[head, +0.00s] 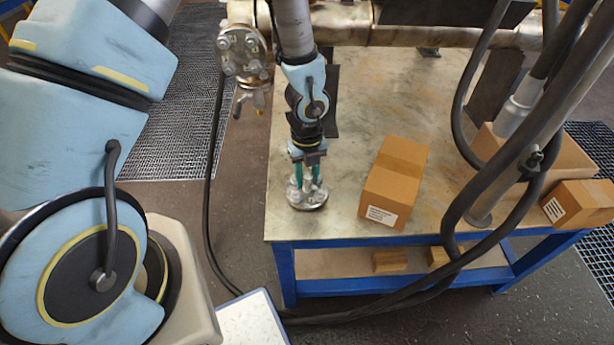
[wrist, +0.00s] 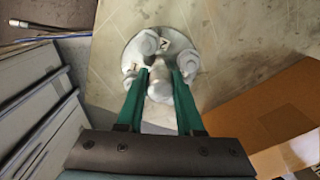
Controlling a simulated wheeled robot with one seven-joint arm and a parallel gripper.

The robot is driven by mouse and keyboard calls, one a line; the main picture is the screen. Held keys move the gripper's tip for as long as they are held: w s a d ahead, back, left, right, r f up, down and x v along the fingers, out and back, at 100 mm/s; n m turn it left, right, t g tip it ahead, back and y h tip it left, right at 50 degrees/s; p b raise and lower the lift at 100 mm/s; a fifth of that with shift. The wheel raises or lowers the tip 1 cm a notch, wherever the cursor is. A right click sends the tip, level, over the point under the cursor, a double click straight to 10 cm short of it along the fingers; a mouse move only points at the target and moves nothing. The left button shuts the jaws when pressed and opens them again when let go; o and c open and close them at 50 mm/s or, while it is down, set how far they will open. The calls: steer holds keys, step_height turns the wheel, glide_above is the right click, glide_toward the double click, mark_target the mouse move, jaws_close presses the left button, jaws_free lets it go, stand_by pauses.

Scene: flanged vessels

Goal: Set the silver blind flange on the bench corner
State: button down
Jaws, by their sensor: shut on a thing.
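The silver blind flange (head: 307,197) is a round metal disc with several bolts, at the front left corner of the bench (head: 345,120) in the head view. It also shows in the wrist view (wrist: 135,50), with its central knob between my fingers. My gripper (head: 307,180) points down and its green fingers are shut on the flange. In the wrist view my gripper (wrist: 160,85) covers part of the knob. The flange looks level and at or very near the bench top; I cannot tell whether it touches.
A cardboard box (head: 394,180) stands on the bench just right of the flange. A vessel pipe (head: 340,22) with a flanged end (head: 242,52) runs along the back. Black hoses (head: 500,165) cross the right side. Bench edges lie close to the flange at front and left.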

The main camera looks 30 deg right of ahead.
steer(key=shift+f, duration=0.35)
steer(key=shift+c, duration=2.3)
jaws_free()
steer(key=shift+o, duration=0.2)
steer(key=shift+b, duration=0.3)
steer(key=shift+o, duration=1.7)
steer(key=shift+r, duration=0.2)
step_height(320, 180, up, 7)
steer(key=p, duration=0.6)
steer(key=shift+f+p, duration=0.15)
steer(key=shift+p, duration=0.15)
